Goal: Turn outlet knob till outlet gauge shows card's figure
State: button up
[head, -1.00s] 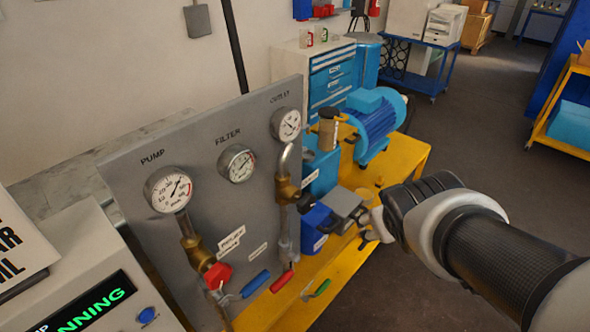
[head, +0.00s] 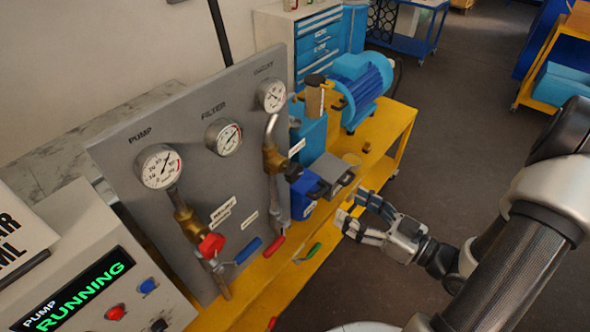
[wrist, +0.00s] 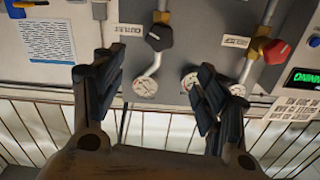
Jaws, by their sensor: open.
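The outlet gauge (head: 271,96) is the rightmost dial on the grey panel in the head view. Its needle is too small to read. The black outlet knob (head: 293,173) is on the brass valve below it. In the wrist view, where the panel appears upside down, the black knob (wrist: 160,38) lies ahead, between the fingers' lines, with the outlet gauge (wrist: 145,87) below it. My gripper (head: 357,210) is open and empty, right of the panel and apart from the knob. Its fingers also frame the wrist view (wrist: 155,82). I cannot make out a card with a figure.
The pump gauge (head: 159,166) and filter gauge (head: 223,137) share the panel. A red knob (head: 211,245) is on the pump valve. Blue (head: 248,250), red (head: 275,246) and green (head: 308,253) lever handles are low down. A blue motor (head: 358,87) stands behind on the yellow bench (head: 400,118).

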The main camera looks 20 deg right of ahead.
aim_at(297, 175)
jog(key=b+x, duration=0.1)
jog(key=x, duration=1.6)
jog(key=shift+w+a, duration=0.1)
jog(key=shift+c, duration=0.6)
